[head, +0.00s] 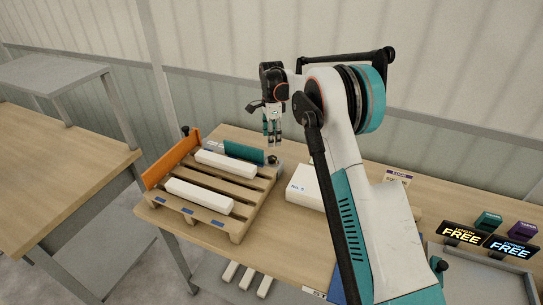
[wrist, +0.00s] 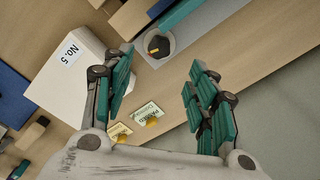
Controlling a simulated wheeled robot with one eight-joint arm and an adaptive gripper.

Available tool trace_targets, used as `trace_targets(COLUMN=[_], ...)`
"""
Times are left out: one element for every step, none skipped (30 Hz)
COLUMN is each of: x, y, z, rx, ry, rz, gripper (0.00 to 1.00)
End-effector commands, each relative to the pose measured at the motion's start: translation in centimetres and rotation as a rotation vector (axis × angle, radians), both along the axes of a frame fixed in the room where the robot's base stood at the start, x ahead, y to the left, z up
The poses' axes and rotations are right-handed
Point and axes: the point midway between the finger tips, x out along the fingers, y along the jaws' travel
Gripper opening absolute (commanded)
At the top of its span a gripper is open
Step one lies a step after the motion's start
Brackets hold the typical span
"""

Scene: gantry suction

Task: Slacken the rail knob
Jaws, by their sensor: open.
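A round dark knob (wrist: 158,46) with a yellow mark, likely the rail knob, shows at the top of the wrist view. It sits at the end of a teal rail (wrist: 182,12). In the head view a small dark knob (head: 273,160) stands at the right end of the teal rail (head: 244,152), at the back of the pallet. My gripper (head: 272,142) points down above that end of the rail. In the wrist view my gripper (wrist: 160,62) is open, with nothing between its teal-padded fingers. The knob lies beyond the fingertips, apart from them.
A white box marked No. 5 (wrist: 72,72) lies left of the fingers. Two white bars (head: 199,195) rest on the wooden pallet (head: 240,226), beside an orange fence (head: 170,158). Small cards with yellow pieces (wrist: 147,113) lie on the table. Lit FREE signs (head: 464,235) stand at right.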

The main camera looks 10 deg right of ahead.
Motion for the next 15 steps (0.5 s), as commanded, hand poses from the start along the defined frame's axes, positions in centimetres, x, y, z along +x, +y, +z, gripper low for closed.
trace_targets(x=[0.0, 0.0, 0.0, 0.0, 0.0, 0.0, 0.0, 0.0, 0.0, 0.0, 0.0, 0.0, 0.0, 0.0, 0.0], y=[0.0, 0.0, 0.0, 0.0, 0.0, 0.0, 0.0, 0.0, 0.0, 0.0, 0.0, 0.0, 0.0, 0.0, 0.0], z=[-1.3, -1.8, -2.6, -3.2, -3.8, -4.6, -5.2, -5.7, -6.4, -6.9, -7.3, -7.9, -8.2, -8.5, -8.9], rx=[0.0, 0.0, 0.0, 0.0, 0.0, 0.0, 0.0, 0.0, 0.001, 0.001, 0.001, 0.001, 0.001, 0.001, 0.001], ry=[0.0, 0.0, 0.0, 0.0, 0.0, 0.0, 0.0, 0.0, 0.0, 0.0, 0.0, 0.0, 0.0, 0.0, 0.0], rz=[0.0, 0.0, 0.001, 0.001, 0.001, 0.001, 0.001, 0.001, 0.001, 0.001, 0.001, 0.001, 0.001, 0.001, 0.001], gripper=[0.53, 0.53, 0.53, 0.53, 0.53, 0.53, 0.53, 0.53, 0.53, 0.53, 0.53, 0.53, 0.53, 0.53, 0.53])
